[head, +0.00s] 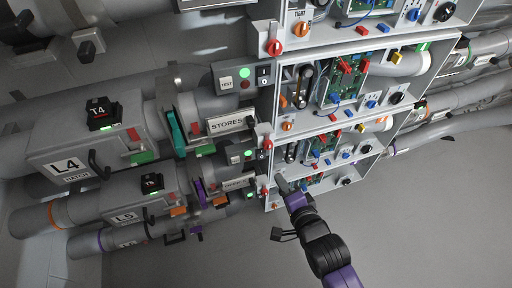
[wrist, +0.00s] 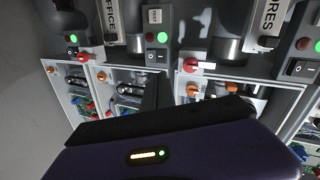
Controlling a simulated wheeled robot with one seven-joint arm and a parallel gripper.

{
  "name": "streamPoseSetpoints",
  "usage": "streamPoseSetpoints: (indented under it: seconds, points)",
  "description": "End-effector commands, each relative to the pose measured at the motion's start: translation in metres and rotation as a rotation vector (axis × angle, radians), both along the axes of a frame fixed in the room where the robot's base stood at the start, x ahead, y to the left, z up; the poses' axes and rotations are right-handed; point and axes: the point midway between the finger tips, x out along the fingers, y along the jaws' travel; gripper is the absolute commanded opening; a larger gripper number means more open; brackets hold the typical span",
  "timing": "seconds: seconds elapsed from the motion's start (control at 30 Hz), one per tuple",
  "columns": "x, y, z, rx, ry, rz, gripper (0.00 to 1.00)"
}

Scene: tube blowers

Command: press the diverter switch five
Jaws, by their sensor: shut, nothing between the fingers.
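No control in view carries a legible "five" of its own. The box marked T5 (head: 152,183) and the pipe plate L5 (head: 125,217) are in the middle row of the head view. A dark rocker switch (head: 262,155) stands by that row's green lamp; it also appears in the wrist view (wrist: 155,55). I cannot tell for sure that it is the diverter switch. My gripper (head: 281,183) is below that rocker in the head view, near the lower cabinets' left edge. It is shut and empty. No contact is visible. My wrist body covers the lower wrist view.
A similar rocker (head: 263,76) sits by the STORES sign (head: 227,124) row above. Open cabinets (head: 330,95) with red knobs and circuit boards stand at right. Red and orange knobs (wrist: 190,65) are close to my fingers. The grey floor (head: 430,220) is clear at lower right.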

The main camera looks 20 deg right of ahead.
Motion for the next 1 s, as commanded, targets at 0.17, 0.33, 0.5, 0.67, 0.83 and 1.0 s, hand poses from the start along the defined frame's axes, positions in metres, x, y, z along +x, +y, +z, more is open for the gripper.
streamPoseSetpoints:
  seconds: [0.17,0.33,0.5,0.67,0.83,1.0]
  points:
    - [-0.006,-0.001,-0.016,0.139,0.053,-0.057,0.0]
    - [-0.007,-0.001,-0.017,0.195,0.059,-0.079,0.0]
    - [-0.007,-0.001,-0.017,0.198,0.058,-0.08,0.0]
    - [-0.006,-0.001,-0.017,0.197,0.058,-0.08,0.0]
    - [0.005,-0.001,-0.021,0.197,0.057,-0.079,0.0]
    - [0.032,0.0,-0.031,0.197,0.056,-0.078,0.0]
